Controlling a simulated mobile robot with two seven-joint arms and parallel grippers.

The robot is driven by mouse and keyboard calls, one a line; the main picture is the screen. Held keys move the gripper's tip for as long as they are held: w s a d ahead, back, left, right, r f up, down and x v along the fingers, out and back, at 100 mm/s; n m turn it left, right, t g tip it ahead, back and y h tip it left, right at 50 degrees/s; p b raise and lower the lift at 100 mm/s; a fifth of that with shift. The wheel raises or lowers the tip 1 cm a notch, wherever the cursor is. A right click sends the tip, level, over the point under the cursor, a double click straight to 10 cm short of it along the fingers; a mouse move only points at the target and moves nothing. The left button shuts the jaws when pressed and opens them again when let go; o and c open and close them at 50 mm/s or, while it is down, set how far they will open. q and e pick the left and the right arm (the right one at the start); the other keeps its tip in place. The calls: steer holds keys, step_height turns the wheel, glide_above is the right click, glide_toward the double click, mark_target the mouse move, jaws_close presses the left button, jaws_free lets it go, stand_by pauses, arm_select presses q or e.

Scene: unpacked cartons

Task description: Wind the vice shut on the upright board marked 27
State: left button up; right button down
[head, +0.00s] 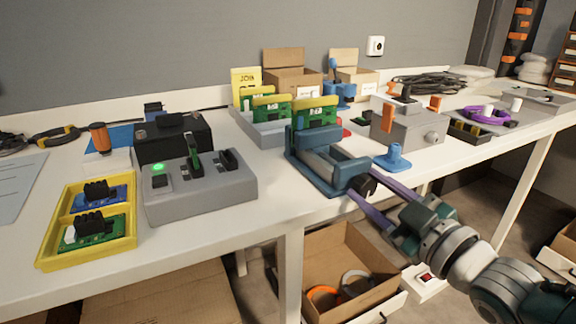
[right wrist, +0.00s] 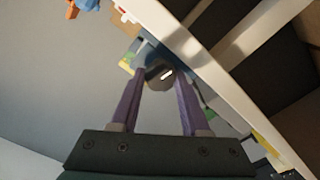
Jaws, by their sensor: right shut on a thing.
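The blue vice (head: 312,176) stands at the front edge of the white table. A green board with a yellow top edge (head: 316,113) stands upright at its jaws; I cannot read a number on it or tell whether both jaws touch it. My right gripper (head: 362,187) reaches in from the lower right, with its purple fingers shut on the vice's dark round knob (head: 367,184). In the right wrist view the knob (right wrist: 160,76), with a white mark on its face, sits between the fingertips of the right gripper (right wrist: 160,73). My left gripper is not in view.
More green boards (head: 271,108) stand in a grey rack behind the vice. A grey switch box (head: 200,190) and a yellow tray (head: 57,227) are to the left. A grey box with a joystick (head: 408,127) and a blue stand (head: 393,158) are to the right. An open carton (head: 348,262) lies below.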

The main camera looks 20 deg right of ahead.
steer(key=m, duration=0.6)
steer(key=shift+d, duration=0.1)
steer(key=m, duration=0.4)
steer(key=shift+m, duration=1.1)
steer(key=shift+c, duration=1.9)
jaws_free()
steer(key=shift+d, duration=0.1)
